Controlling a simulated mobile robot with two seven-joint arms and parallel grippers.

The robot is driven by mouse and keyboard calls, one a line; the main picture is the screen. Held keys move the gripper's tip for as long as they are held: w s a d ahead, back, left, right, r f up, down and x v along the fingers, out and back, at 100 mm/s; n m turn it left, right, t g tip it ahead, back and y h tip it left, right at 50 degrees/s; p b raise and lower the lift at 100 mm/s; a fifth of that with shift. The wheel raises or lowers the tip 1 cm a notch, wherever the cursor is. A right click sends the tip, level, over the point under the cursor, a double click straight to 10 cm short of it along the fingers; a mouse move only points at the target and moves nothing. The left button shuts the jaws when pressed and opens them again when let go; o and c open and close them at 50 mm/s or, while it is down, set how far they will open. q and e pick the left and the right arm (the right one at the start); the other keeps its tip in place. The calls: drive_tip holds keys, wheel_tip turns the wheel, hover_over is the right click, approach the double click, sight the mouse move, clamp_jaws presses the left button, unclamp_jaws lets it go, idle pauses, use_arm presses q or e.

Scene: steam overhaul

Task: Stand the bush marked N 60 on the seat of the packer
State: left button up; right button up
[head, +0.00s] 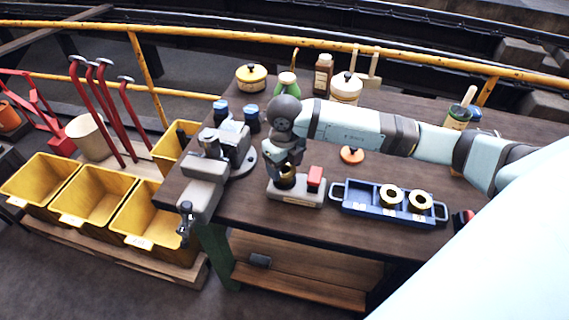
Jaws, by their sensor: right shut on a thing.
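My right gripper (287,170) points down over the packer, shut on a bush (286,183) whose brass colour partly shows between and below the fingers. The packer (298,194) is a grey block with a red part on its right, near the bench's front edge. The bush is at the packer's left part; I cannot tell whether it touches the seat, which the gripper and bush hide. No marking is readable on the bush. My left gripper is out of view.
A grey vice (222,155) stands left of the packer at the bench's corner. An orange-topped round thing (352,154) lies behind the tray. Pots and bottles line the back. Yellow bins (92,196) stand left of the bench. Bare wood (255,205) shows left of the packer.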

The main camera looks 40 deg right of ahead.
drive_tip(key=shift+f, duration=0.3)
drive_tip(key=o, duration=1.2)
drive_tip(key=shift+c, duration=0.2)
wheel_tip(320, 180, up, 9)
drive_tip(key=p, duration=0.4)
